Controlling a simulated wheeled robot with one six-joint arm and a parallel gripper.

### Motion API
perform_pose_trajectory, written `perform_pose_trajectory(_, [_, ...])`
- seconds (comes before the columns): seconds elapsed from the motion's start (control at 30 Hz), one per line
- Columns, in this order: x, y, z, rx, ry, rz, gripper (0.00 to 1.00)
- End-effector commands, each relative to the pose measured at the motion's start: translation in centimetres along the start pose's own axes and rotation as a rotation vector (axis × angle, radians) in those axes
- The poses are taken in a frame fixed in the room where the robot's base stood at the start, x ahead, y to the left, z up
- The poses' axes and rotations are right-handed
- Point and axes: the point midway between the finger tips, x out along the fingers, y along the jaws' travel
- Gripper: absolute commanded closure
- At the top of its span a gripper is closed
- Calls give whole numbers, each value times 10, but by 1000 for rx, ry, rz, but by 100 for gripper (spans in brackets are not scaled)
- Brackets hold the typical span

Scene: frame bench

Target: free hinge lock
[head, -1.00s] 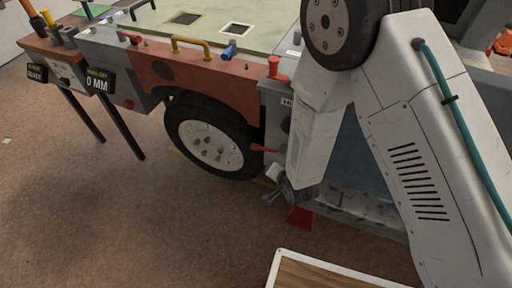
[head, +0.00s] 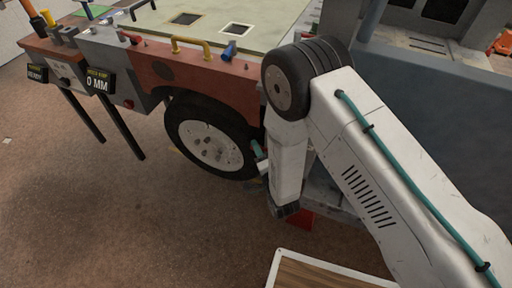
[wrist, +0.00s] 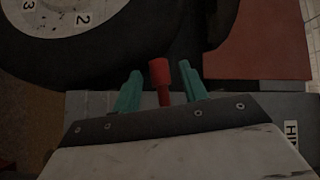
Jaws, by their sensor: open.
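My gripper (wrist: 158,84) is open, with one teal finger on each side of the red lever. I cannot tell whether either finger touches it. In the head view my gripper (head: 258,152) is beside the right edge of the wheel, with only a bit of teal showing. My arm hides the lever and the panel there.
The black-tyred wheel (head: 209,139) stands close left of my gripper, under a red fender (head: 200,81). Yellow handles (head: 207,50) and a blue knob (head: 229,50) sit above. A red block (head: 301,219) lies low behind my arm. The floor at front left is clear.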

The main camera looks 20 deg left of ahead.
Motion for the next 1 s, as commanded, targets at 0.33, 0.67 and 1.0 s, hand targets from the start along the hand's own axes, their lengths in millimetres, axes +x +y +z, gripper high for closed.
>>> perform_pose_trajectory(0.33, [20,0,0,-2,0,1,57])
perform_pose_trajectory(0.67, [20,0,0,-2,0,1,100])
perform_pose_trajectory(1.0, [21,1,12,-29,-21,24,100])
